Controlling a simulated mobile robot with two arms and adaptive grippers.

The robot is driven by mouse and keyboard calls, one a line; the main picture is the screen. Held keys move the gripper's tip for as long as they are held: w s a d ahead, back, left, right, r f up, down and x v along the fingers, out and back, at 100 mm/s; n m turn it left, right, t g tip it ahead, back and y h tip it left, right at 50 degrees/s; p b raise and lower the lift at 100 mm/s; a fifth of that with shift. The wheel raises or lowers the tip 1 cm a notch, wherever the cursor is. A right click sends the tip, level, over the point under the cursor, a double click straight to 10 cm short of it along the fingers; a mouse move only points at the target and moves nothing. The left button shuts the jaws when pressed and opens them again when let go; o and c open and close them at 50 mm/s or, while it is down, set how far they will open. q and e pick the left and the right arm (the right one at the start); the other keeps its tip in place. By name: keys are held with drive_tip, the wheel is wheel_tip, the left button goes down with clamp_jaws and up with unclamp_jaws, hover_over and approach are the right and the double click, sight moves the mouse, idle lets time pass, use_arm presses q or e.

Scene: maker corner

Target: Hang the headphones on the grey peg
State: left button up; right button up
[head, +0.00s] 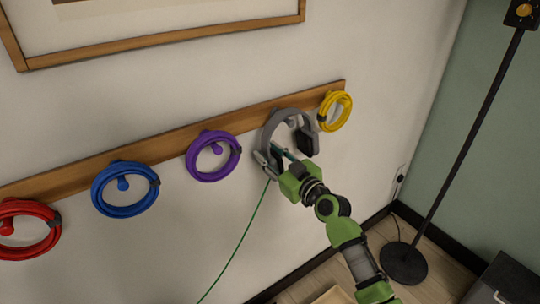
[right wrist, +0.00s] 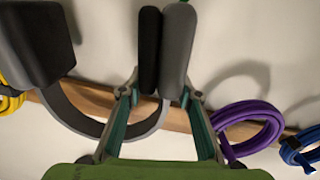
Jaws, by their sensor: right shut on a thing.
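The grey headphones (head: 272,123) are up at the wooden rail on the wall, between the purple and yellow coils, with the band arching upward. A small grey knob, seemingly the grey peg (head: 292,121), shows inside the band's arch; I cannot tell whether the band touches it. My right gripper (head: 269,157) is shut on the left ear cup. In the right wrist view, the gripper's fingers (right wrist: 163,92) pinch this cup (right wrist: 178,50), and the other dark cup (right wrist: 38,40) hangs free at upper left. The peg is hidden there. My left gripper is not in view.
Red (head: 52,240), blue (head: 125,210), purple (head: 235,155) and yellow (head: 346,108) coils hang along the rail (head: 80,173). A thin green cord (head: 240,238) runs down from near the gripper. A black floor lamp (head: 405,262) stands right. A picture frame (head: 150,40) hangs above.

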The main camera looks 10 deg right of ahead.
idle(0.4)
drive_tip(key=o, duration=1.3)
drive_tip(key=shift+o, duration=0.2)
drive_tip(key=shift+f, duration=0.1)
